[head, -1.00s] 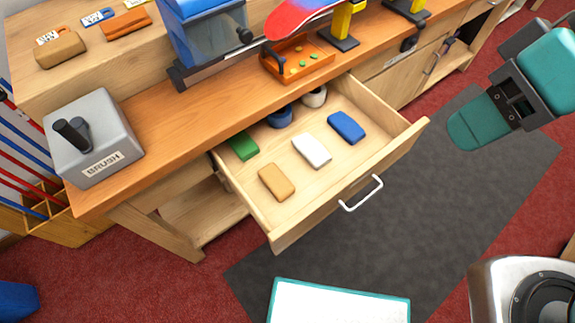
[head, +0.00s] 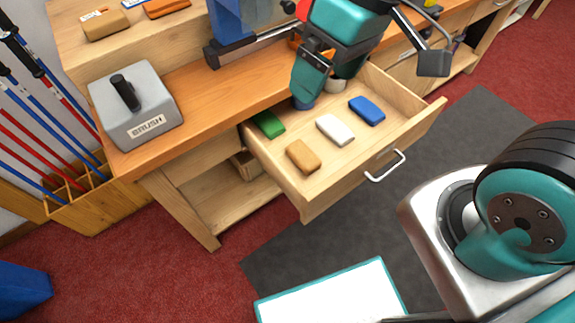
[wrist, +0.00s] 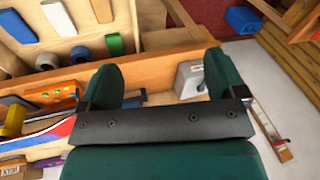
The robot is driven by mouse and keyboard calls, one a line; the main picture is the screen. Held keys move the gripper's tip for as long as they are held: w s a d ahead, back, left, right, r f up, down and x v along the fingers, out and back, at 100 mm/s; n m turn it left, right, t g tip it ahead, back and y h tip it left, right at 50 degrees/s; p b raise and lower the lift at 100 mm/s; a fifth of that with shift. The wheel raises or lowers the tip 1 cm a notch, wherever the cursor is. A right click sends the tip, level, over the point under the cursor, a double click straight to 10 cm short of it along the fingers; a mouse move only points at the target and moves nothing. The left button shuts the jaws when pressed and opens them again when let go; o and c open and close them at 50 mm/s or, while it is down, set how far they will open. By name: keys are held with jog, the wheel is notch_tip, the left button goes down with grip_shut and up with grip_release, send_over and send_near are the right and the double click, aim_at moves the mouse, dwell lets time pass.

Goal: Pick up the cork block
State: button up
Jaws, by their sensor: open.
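The cork block (head: 303,156) is tan and lies flat in the open drawer (head: 327,185), near its front left corner. It also shows at the top of the wrist view (wrist: 102,10), partly cut off by the picture's edge. A white block (head: 335,130), a blue block (head: 367,110) and a green block (head: 268,124) lie apart from it in the same drawer. My gripper (head: 326,82) is open and empty above the back of the drawer, up and to the right of the cork block. Its two green fingers also show in the wrist view (wrist: 160,82).
A grey box marked BRUSH (head: 137,108) stands on the bench's left end. The drawer's handle (head: 385,167) sticks out in front. Rolls lie at the drawer's back, partly hidden by my gripper. A white teal-edged board (head: 335,292) is at the bottom. The drawer's front half is clear above.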

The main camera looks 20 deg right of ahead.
jog(key=w+d+f+m+h+b, duration=0.1)
jog(key=w+f+b, duration=0.1)
jog(key=w+f, duration=0.45)
jog(key=w+d+f+m+h+b, duration=0.1)
jog(key=w+f+b, duration=0.2)
jog(key=f, duration=0.6)
jog(key=w+d+f+h+b, duration=0.1)
jog(key=w+d+f+b, duration=0.1)
jog(key=w+f, duration=0.35)
jog(key=b, duration=0.2)
send_over(303, 153)
notch_tip(303, 153, down, 13)
jog(key=shift+r, duration=0.15)
jog(key=shift+f, duration=3.05)
jog(key=shift+w, duration=0.1)
jog(key=shift+c, duration=0.4)
jog(key=c, duration=0.9)
